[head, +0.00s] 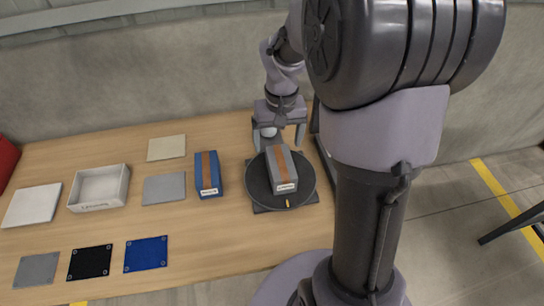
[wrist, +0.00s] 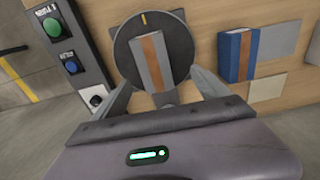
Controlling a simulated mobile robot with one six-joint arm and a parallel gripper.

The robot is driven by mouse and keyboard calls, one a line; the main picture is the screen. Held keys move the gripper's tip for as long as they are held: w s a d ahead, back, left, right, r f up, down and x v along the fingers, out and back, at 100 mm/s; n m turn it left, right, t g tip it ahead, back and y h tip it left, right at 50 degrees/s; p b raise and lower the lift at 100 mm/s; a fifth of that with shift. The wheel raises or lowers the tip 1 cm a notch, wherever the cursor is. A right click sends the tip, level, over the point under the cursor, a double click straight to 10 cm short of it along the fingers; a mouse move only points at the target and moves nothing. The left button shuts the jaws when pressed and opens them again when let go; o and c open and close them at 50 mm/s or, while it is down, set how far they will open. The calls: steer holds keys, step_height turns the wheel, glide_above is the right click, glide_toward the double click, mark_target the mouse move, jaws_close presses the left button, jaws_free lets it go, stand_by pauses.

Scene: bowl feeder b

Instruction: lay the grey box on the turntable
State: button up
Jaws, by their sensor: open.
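The grey box (head: 281,171) with a brown stripe lies on the black round turntable (head: 258,189) in the head view. In the wrist view the grey box (wrist: 152,66) lies across the turntable (wrist: 181,45) surface. My gripper (head: 279,134) is open, its fingers spread, behind the far end of the box. In the wrist view my gripper (wrist: 160,88) has one finger on each side of the box's near end. Whether the fingers touch the box cannot be told. An orange mark shows on the turntable's rim.
A blue box (head: 208,175) with a brown stripe stands left of the turntable. A white tray (head: 124,190), flat grey, beige, black and blue pads lie farther left. A control panel (wrist: 66,45) with green and blue buttons stands beside the turntable. A wall runs behind the table.

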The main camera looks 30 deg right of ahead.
steer(key=s+a+r+m+t+y, duration=0.1)
steer(key=s+a+r+t, duration=0.4)
steer(key=s+a+r, duration=0.8)
steer(key=s+a+y, duration=0.1)
steer(key=s, duration=0.2)
steer(key=shift+s+a, duration=0.4)
steer(key=shift+r, duration=0.1)
